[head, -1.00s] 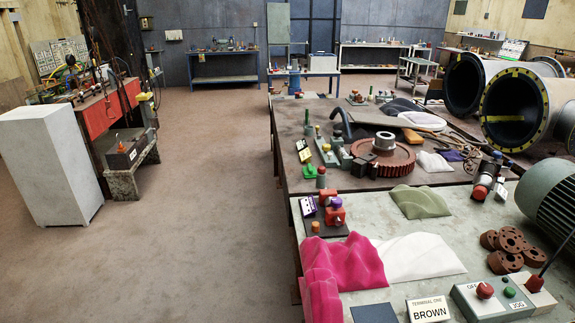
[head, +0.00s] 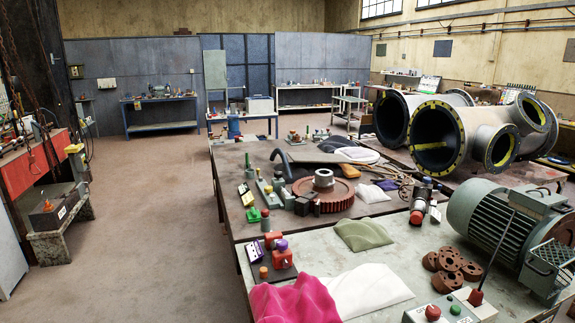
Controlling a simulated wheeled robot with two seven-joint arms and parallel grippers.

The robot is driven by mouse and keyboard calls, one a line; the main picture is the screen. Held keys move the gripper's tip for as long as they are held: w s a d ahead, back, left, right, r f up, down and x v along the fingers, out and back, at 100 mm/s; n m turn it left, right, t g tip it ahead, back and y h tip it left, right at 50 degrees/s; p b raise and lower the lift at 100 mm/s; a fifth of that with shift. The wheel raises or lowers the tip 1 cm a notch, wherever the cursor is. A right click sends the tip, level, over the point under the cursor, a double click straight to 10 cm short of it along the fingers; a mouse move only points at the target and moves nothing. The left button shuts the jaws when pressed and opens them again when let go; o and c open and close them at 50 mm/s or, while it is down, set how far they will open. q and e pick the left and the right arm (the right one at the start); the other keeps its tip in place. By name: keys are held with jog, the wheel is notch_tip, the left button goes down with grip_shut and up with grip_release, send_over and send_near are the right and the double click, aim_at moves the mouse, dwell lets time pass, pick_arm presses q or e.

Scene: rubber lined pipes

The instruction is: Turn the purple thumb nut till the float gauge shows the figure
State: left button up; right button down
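A small purple knob (head: 282,244), which looks like the purple thumb nut, sits on top of a red block (head: 282,258) on a dark base plate at the left edge of the near bench. A second red piece (head: 270,240) stands just behind it. A small orange knob (head: 263,271) is in front. Neither of my grippers is in view.
The near bench (head: 390,240) also carries pink, white and green cloths, brown flanged rings (head: 452,264), a large green motor (head: 500,215) and a button box (head: 440,312). A rust-red gear (head: 323,190) lies on the bench behind. Open floor (head: 150,230) lies to the left.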

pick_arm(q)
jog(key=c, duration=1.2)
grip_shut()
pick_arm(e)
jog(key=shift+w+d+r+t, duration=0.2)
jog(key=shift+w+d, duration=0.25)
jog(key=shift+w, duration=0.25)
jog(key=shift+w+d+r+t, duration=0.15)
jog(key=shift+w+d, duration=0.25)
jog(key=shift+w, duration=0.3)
